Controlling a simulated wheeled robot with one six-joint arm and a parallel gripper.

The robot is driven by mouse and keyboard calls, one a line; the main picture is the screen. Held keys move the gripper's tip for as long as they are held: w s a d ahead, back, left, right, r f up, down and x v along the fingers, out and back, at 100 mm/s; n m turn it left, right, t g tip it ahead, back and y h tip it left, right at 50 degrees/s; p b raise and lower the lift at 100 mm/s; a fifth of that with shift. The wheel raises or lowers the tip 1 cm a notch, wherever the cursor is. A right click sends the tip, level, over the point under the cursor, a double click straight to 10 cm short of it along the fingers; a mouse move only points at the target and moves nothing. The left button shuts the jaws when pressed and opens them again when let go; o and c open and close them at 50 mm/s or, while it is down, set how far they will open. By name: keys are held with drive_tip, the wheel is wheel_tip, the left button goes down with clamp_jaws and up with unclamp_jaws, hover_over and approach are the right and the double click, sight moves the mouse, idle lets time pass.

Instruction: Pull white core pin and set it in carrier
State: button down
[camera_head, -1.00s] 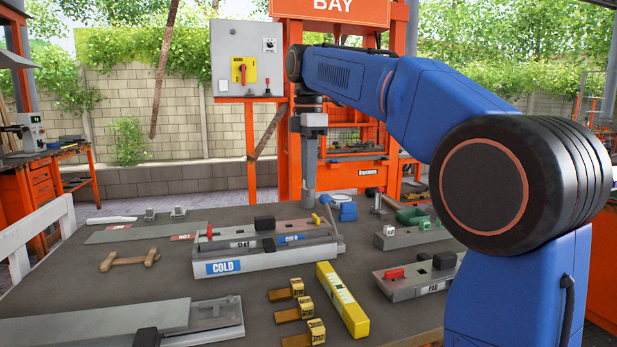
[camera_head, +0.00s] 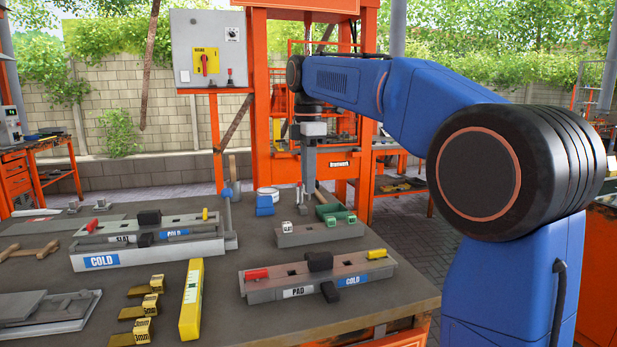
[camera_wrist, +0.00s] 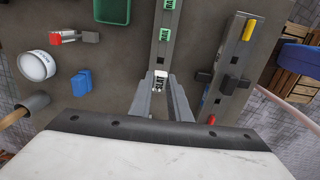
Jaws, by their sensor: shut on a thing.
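My gripper (camera_head: 306,190) points straight down just above the grey carrier block (camera_head: 330,234). It is shut on a small piece, which I take to be the white core pin; its shape is mostly hidden. In the wrist view, a white piece lettered SLAT (camera_wrist: 160,82) shows between my fingertips; I cannot tell whether it is held or lies below. A white cube (camera_head: 287,227) sits at the carrier's left end. Green labelled cubes (camera_wrist: 165,34) stand along the line further up in the wrist view.
The PAD mould (camera_head: 320,275) with red, black and yellow pieces lies in front of the carrier. The SLAT mould (camera_head: 150,248) is at left. A yellow bar (camera_head: 191,300) lies in front.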

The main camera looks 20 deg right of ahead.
drive_tip(key=shift+d, duration=0.15)
drive_tip(key=shift+f, duration=3.4)
drive_tip(key=shift+f, duration=1.65)
drive_tip(key=c, duration=1.2)
unclamp_jaws()
drive_tip(key=shift+r, duration=0.1)
drive_tip(key=shift+r, duration=3.45)
